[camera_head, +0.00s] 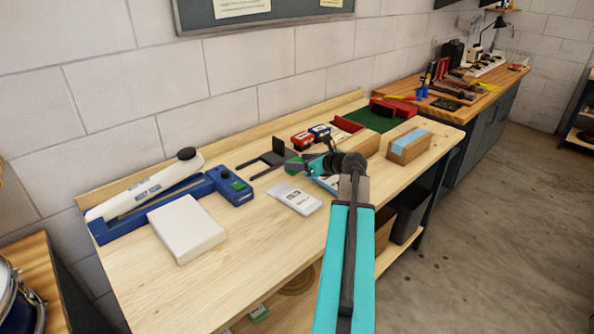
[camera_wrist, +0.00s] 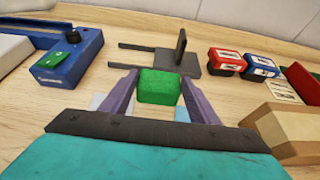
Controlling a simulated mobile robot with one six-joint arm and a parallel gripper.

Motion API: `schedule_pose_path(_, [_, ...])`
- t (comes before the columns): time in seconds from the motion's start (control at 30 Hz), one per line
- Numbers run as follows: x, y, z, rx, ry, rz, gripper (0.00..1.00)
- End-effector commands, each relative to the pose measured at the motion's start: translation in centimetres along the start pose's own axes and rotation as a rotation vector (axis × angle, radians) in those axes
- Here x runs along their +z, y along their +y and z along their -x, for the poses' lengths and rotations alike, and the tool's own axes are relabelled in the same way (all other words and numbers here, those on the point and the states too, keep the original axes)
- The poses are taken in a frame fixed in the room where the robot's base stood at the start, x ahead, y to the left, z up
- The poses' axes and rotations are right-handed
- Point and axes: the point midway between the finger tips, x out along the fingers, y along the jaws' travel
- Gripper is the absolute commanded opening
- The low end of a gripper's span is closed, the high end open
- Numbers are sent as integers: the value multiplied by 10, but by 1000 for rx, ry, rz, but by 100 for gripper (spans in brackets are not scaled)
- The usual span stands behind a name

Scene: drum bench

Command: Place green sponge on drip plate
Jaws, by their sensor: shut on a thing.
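The green sponge (camera_wrist: 159,87) is a small green block between the two purple-grey fingers of my gripper (camera_wrist: 160,88) in the wrist view. The fingers are shut on its sides. In the head view my gripper (camera_head: 298,167) hangs over the middle of the bench, and only a bit of green shows by it. A dark grey flat piece with two long prongs and an upright plate (camera_wrist: 180,57) lies just beyond the sponge; it also shows in the head view (camera_head: 272,157). I cannot tell for sure whether it is the drip plate.
A blue and white sealer (camera_head: 150,190) and a white block (camera_head: 186,228) stand at left. A white packet (camera_head: 294,198) lies in front of my gripper. Red and blue small boxes (camera_wrist: 242,62) and cartons (camera_head: 408,146) stand to the right.

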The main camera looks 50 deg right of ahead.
Motion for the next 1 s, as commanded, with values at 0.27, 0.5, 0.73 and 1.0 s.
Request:
schedule_pose_path(0.27, [1, -3, -4, 0, 0, 0, 31])
schedule_pose_path(0.5, [-1, -3, -4, 0, 0, -1, 31])
schedule_pose_path(0.73, [-17, -3, -11, -1, 1, -2, 31])
schedule_pose_path(1.0, [-32, -3, -17, 0, 0, -1, 31])
